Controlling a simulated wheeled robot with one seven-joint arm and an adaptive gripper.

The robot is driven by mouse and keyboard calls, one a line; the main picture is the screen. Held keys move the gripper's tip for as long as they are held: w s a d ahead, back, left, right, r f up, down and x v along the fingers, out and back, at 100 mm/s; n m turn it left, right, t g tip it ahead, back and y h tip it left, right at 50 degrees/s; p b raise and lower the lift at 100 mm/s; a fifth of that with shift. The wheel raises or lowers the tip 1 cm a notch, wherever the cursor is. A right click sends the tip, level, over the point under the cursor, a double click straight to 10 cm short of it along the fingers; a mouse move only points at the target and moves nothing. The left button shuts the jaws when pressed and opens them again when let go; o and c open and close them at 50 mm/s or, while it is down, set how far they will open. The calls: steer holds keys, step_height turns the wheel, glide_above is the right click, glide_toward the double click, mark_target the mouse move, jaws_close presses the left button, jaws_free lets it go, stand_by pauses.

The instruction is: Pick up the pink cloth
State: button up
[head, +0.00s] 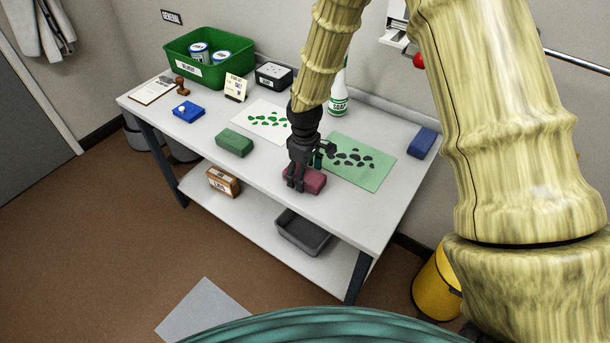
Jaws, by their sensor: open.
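The pink cloth (314,181) is a folded, dark pink block lying on the white bench near its front edge. My gripper (296,186) is open and points down at the left part of the cloth. Its fingers hide some of the cloth's left side. I cannot tell whether the fingers touch it or hover just above it.
A green block (234,142) lies to the left and a blue block (422,143) at the right. A green sheet with dark pieces (376,172) lies behind the cloth. A white sheet (247,115) with green pieces and a soap bottle (339,98) are further back.

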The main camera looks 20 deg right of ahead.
steer(key=shift+f, duration=0.3)
steer(key=c, duration=1.1)
steer(key=shift+r, duration=0.1)
steer(key=shift+r, duration=0.45)
step_height(320, 180, up, 2)
steer(key=shift+r+b, duration=0.25)
steer(key=shift+b, duration=0.45)
steer(key=s+a+b, duration=0.1)
steer(key=s, duration=0.4)
steer(key=s+a+r+b, duration=0.1)
steer(key=s+a, duration=0.1)
steer(key=s, duration=0.3)
steer(key=s+a+b, duration=0.1)
steer(key=s, duration=0.4)
steer(key=shift+s+a+r, duration=0.2)
steer(key=shift+a, duration=0.05)
